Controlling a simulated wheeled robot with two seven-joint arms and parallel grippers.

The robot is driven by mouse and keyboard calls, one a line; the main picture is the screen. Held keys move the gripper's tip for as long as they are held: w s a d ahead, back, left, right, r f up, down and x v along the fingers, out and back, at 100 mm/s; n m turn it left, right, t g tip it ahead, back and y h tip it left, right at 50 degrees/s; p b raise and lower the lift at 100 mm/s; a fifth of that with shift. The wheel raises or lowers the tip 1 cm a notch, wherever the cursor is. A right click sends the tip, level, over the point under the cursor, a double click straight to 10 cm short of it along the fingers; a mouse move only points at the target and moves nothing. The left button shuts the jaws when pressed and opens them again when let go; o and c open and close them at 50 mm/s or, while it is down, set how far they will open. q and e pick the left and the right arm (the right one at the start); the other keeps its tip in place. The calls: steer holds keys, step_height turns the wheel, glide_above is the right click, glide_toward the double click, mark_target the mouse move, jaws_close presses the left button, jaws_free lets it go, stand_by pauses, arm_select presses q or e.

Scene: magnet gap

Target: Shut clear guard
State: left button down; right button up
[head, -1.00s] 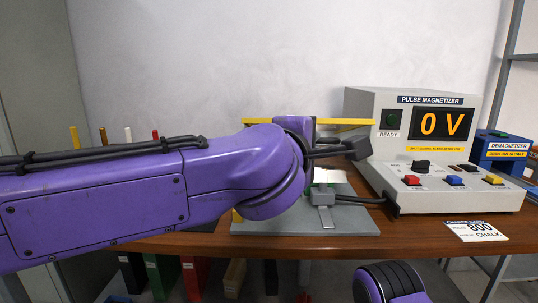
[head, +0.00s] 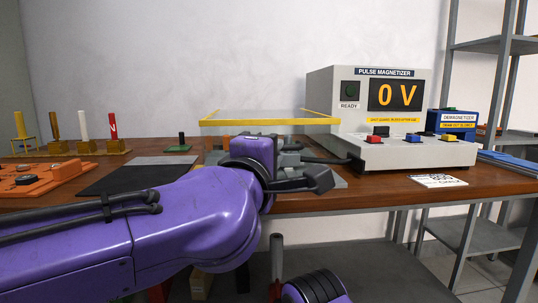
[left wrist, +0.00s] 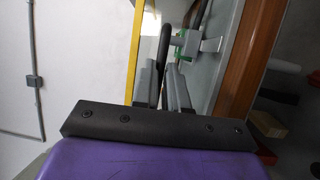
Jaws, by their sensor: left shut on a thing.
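The clear guard (head: 270,123) shows as a yellow-edged frame, raised above the grey fixture on the table, left of the pulse magnetizer (head: 392,105). Its yellow edge also shows in the left wrist view (left wrist: 134,45). My left gripper (left wrist: 163,78) is shut, with a dark handle-like bar (left wrist: 164,42) between its fingers, beside the yellow edge. In the head view my purple left wrist stands in front of the fixture and hides the fingers and part of the guard. My right gripper is not in view; only a purple piece of my right arm shows at the bottom.
An orange board (head: 42,178) and a dark mat (head: 135,178) lie on the left of the wooden table. Several coloured posts on brass blocks stand behind them. A blue demagnetizer (head: 452,123) stands at the right. A small white card (head: 437,181) lies near the front edge.

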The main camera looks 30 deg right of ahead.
arm_select(q)
steer(key=shift+d+f, duration=0.15)
steer(key=shift+f, duration=0.65)
steer(key=c, duration=1.2)
jaws_free()
steer(key=shift+o, duration=0.2)
steer(key=shift+r, duration=0.15)
steer(key=shift+r, duration=0.2)
steer(key=p+v, duration=0.1)
steer(key=v, duration=0.9)
steer(key=shift+s+a, duration=0.15)
steer(key=shift+a, duration=0.15)
